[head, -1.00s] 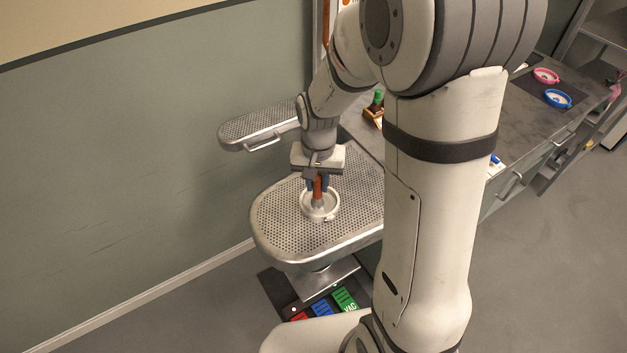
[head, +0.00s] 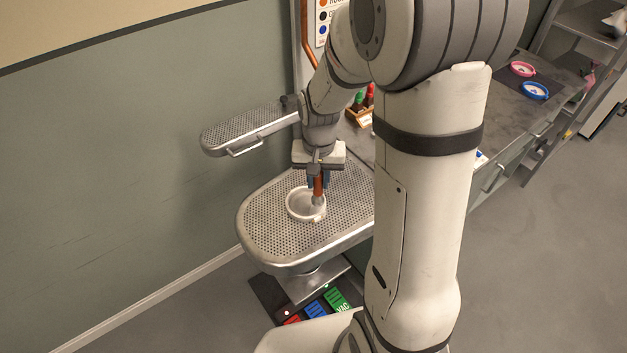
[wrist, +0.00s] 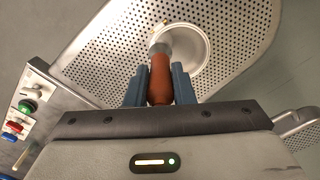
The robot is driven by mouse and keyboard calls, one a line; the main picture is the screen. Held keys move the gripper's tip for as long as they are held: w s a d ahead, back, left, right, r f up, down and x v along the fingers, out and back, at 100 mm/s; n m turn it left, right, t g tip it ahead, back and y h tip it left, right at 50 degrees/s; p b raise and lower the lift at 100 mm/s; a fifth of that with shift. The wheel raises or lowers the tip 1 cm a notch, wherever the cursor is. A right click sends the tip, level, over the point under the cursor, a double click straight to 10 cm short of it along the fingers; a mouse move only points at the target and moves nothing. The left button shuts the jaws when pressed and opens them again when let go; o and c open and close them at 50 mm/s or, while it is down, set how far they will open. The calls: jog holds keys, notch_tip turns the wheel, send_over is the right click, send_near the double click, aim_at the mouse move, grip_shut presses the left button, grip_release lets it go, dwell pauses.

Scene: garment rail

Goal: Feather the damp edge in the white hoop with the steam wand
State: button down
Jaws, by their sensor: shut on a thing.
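The white hoop (head: 294,213) lies on the perforated board (head: 262,236). It also shows in the wrist view (wrist: 206,52), partly hidden by the wand. My gripper (head: 318,184) is shut on the steam wand (head: 318,187), which has an orange-brown handle and a grey head. In the wrist view the wand's handle (wrist: 160,78) stands between the blue fingers of my gripper (wrist: 160,88). The wand's head is over the right part of the hoop in the head view; I cannot tell if it touches the cloth. The damp edge cannot be made out.
A smaller perforated board (head: 240,131) is at the back left. A wooden caddy with bottles (head: 362,117) stands behind my arm. Coloured pedals (head: 316,308) are on the floor below.

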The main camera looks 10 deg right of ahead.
jog(key=shift+w+d, duration=0.15)
jog(key=shift+d, duration=0.05)
jog(key=shift+w+d, duration=0.3)
jog(key=shift+w, duration=0.2)
jog(key=shift+w+d, duration=0.3)
jog(key=shift+w, duration=0.2)
jog(key=shift+w+a, duration=0.15)
jog(key=shift+w, duration=1.1)
jog(key=shift+r, duration=0.1)
notch_tip(320, 180, up, 7)
jog(key=p, duration=0.4)
jog(key=shift+p, duration=0.4)
